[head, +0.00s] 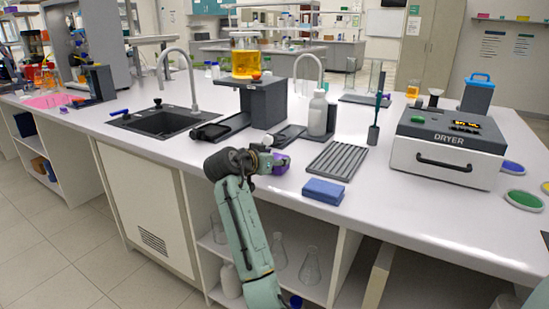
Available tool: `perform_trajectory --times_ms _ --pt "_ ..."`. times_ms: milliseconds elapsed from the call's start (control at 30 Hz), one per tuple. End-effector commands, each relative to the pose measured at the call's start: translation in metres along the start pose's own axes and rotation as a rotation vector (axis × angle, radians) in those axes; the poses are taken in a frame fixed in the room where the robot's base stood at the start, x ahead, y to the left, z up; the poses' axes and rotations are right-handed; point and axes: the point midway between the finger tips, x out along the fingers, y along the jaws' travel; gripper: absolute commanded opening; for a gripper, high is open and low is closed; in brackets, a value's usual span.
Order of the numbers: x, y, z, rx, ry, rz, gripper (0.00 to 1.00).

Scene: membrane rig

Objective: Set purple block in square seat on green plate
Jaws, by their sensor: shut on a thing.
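The purple block (281,164) is at the end of my arm, over the front part of the white bench. My gripper (273,161) is shut on it, and the gripper's body hides part of the block. The green plate (524,200) is a round green disc with a pale rim at the far right of the bench, well apart from my gripper. I cannot make out a square seat on it at this size.
A blue block (323,192) and a grey ribbed rack (337,160) lie right of my gripper. The dryer (446,148) stands between them and the green plate. A blue plate (513,167) and a partly cut-off yellow plate (546,187) flank the green plate.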

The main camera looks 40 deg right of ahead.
Motion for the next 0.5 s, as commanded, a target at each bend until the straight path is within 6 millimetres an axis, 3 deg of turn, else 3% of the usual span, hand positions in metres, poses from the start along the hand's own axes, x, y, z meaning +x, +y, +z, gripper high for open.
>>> perform_trajectory --times_ms 167,200,500 --pt "0.0014 0.0 0.0042 0.0 0.001 0.0 0.16" --pt "0.0017 0.0001 0.0049 0.0 0.0 0.001 0.5" --pt "0.0013 0.0001 0.0039 0.0 -0.001 0.001 0.7"
